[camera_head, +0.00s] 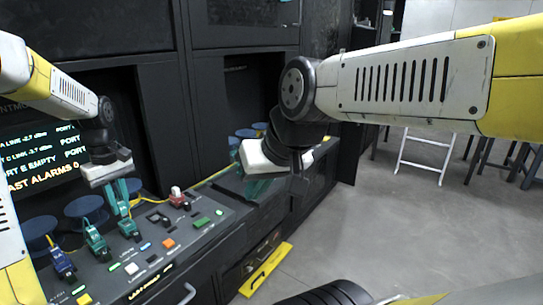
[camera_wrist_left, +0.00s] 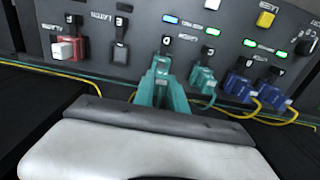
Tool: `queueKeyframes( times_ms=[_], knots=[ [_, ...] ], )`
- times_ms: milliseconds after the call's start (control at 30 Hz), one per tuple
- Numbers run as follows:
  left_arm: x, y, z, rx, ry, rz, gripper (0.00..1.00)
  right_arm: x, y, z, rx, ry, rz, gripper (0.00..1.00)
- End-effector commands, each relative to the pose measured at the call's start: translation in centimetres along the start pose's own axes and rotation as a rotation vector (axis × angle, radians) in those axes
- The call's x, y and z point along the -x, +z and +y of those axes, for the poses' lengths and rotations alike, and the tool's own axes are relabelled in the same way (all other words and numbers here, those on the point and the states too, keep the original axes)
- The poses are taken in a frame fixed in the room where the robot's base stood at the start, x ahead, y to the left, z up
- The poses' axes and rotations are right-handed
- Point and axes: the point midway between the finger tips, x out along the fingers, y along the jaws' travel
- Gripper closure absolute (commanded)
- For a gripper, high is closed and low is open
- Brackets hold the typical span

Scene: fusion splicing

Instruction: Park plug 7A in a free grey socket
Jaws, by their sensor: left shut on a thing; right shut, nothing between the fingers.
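My left gripper (camera_head: 124,208) is shut on a teal plug (camera_head: 129,229) at the sloped panel. In the left wrist view its teal fingers (camera_wrist_left: 160,92) close over that plug (camera_wrist_left: 160,66), which is upright at its socket; I cannot tell how deep it sits. Its label is too small to read as 7A. A dark socket (camera_wrist_left: 120,53) beside it, marked E, looks empty; it also shows in the head view (camera_head: 158,219). My right gripper (camera_head: 262,186) is shut and empty above the panel's far right end, its fingers partly hidden by its arm.
Another teal plug (camera_wrist_left: 203,79), blue plugs (camera_wrist_left: 238,86) and a red plug (camera_wrist_left: 70,48) occupy neighbouring sockets. Yellow cables (camera_wrist_left: 100,85) run along the panel edge. A screen (camera_head: 45,155) behind my left arm reads PORT E EMPTY. Lit buttons (camera_head: 168,243) line the panel front.

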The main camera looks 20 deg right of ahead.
Motion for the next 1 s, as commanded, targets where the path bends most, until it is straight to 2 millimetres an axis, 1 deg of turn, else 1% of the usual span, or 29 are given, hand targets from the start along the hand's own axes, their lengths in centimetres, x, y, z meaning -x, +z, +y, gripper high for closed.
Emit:
queueKeyframes(
  times_ms=[600, 1000],
  knots=[
    [2.4, 0.0, 0.0, -0.001, 0.001, 0.000, 1.00, 0.0, 0.0, 0.0, 0.000, 0.000, 0.000, 1.00],
    [2.5, 0.0, 0.0, 0.000, 0.001, 0.000, 1.00, 0.0, 0.0, 0.0, 0.000, 0.000, 0.000, 1.00]
  ],
)
